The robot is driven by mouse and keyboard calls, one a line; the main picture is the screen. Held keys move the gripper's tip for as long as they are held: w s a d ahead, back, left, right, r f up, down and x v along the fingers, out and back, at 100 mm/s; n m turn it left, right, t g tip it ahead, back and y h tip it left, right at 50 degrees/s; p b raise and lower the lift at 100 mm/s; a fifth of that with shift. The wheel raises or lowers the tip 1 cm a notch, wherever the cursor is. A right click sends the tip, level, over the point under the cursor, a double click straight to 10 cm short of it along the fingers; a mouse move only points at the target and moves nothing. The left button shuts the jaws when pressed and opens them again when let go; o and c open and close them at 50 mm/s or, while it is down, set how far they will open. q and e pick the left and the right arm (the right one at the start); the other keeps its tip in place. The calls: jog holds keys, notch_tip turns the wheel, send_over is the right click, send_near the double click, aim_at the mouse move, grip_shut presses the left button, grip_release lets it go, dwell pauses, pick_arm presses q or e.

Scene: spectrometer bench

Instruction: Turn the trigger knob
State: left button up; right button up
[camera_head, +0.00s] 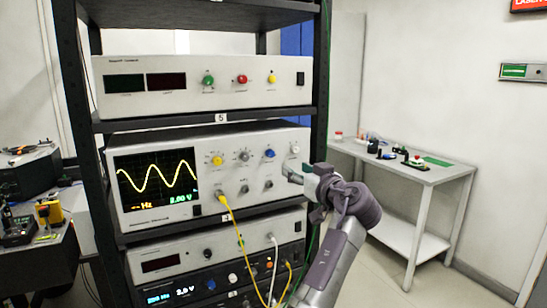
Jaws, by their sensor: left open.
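The oscilloscope (125,160) sits on the middle rack shelf, its screen (157,178) showing a yellow sine wave. Its upper row has a yellow knob (217,160), a grey knob (243,156), a blue knob (269,153) and a white knob (295,149). Smaller knobs or sockets sit below them. The labels are too small to read, so I cannot tell which knob is the trigger knob. My left gripper (291,174) is open in front of the panel's right end, just below the white knob. Contact cannot be told. My right gripper is not in view.
A yellow cable (233,225) hangs from the oscilloscope front, left of my arm. Another instrument (150,85) sits on the shelf above; more units (160,264) are below. Black rack posts (321,80) flank the shelves. A white side table (425,175) stands to the right.

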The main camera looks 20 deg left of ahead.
aim_at(272, 155)
pick_arm(q)
jog(key=p+x, duration=0.5)
jog(key=x, duration=0.7)
jog(key=shift+w+a+r, duration=0.1)
jog(key=shift+w+a, duration=0.05)
jog(key=shift+a, duration=0.1)
jog(key=shift+w+a+p, duration=0.3)
jog(key=shift+w+a, duration=0.1)
jog(key=shift+a, duration=0.05)
grip_shut()
